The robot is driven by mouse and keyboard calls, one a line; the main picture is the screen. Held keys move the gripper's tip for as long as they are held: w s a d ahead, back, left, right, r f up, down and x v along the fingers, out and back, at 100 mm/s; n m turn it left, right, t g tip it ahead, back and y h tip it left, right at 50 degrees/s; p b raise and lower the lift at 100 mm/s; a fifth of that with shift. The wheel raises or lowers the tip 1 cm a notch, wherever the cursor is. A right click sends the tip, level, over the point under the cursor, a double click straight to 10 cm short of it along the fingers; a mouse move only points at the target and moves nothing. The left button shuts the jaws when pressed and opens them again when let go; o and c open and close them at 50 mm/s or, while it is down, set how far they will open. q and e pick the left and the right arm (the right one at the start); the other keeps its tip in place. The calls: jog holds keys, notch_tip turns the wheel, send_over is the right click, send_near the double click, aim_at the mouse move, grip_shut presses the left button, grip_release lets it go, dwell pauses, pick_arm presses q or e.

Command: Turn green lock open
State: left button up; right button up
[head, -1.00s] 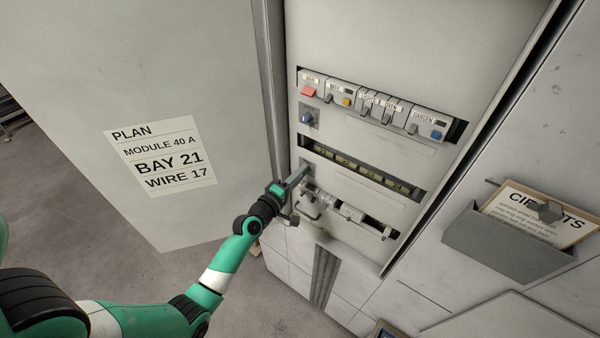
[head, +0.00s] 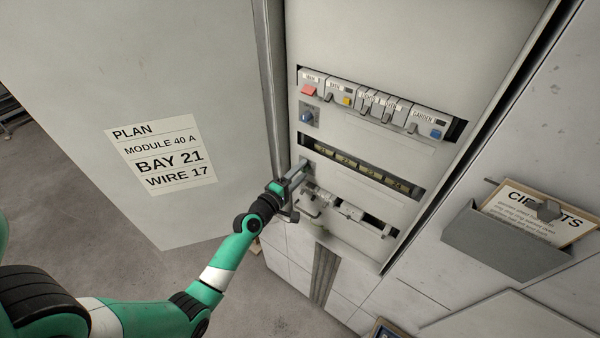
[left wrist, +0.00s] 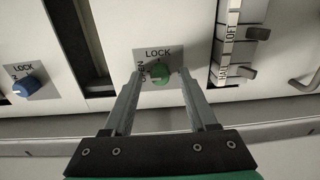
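The green lock (left wrist: 160,72) is a small round knob on a grey plate, with LOCK printed above it and OPEN printed sideways to its left. My left gripper (left wrist: 161,76) is open, with one fingertip on each side of the knob and a visible gap to it. In the head view my left gripper (head: 298,171) is at the left edge of the cabinet panel and hides the green lock. A blue lock knob (left wrist: 27,86) sits to the left in the left wrist view and above the gripper in the head view (head: 307,117). My right gripper is not in view.
A row of breaker modules (head: 372,103) is at the panel's top, with a recessed slot (head: 362,165) below. The open cabinet door (head: 140,90) stands left.

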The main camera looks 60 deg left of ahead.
pick_arm(q)
jog(key=v, duration=1.1)
jog(key=shift+s+b, duration=0.3)
jog(key=shift+b, duration=0.1)
